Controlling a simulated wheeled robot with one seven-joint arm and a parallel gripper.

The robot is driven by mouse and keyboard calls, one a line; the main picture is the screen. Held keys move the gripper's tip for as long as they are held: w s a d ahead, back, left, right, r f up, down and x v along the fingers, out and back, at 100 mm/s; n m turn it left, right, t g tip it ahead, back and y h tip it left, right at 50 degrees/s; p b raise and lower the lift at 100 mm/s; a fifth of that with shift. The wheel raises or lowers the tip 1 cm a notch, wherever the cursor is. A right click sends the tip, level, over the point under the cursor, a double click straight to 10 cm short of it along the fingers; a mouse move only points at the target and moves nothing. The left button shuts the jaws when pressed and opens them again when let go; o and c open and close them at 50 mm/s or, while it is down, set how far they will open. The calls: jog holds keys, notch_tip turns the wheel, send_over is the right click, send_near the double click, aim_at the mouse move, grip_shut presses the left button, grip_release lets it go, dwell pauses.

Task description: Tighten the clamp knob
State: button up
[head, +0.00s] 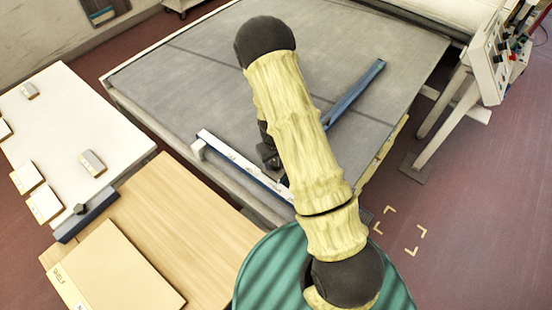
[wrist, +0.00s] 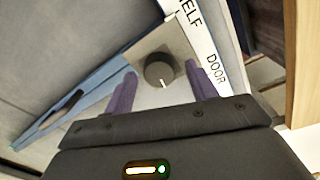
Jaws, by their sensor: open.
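The clamp knob (wrist: 159,74) is a dark round knob with a white index mark, on a square grey plate (wrist: 180,56) in the wrist view. My gripper (wrist: 160,69) has its two purple fingers apart, one on each side of the knob, with visible gaps between fingers and knob. Whether the fingertips are level with the knob is unclear. A white strip (wrist: 213,55) with printed letters, "ELF" and "DOOR", runs beside the plate; it also shows in the head view (head: 238,159). In the head view my arm hides the knob and most of my gripper.
A slotted blue bar (wrist: 65,115) lies left of the knob; a blue bar (head: 355,93) crosses the grey belt (head: 190,75) in the head view. A wooden table (head: 190,215) and white table (head: 75,120) stand left. A control box (head: 497,60) stands at the right.

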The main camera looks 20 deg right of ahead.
jog(key=shift+f, duration=0.3)
jog(key=c, duration=1)
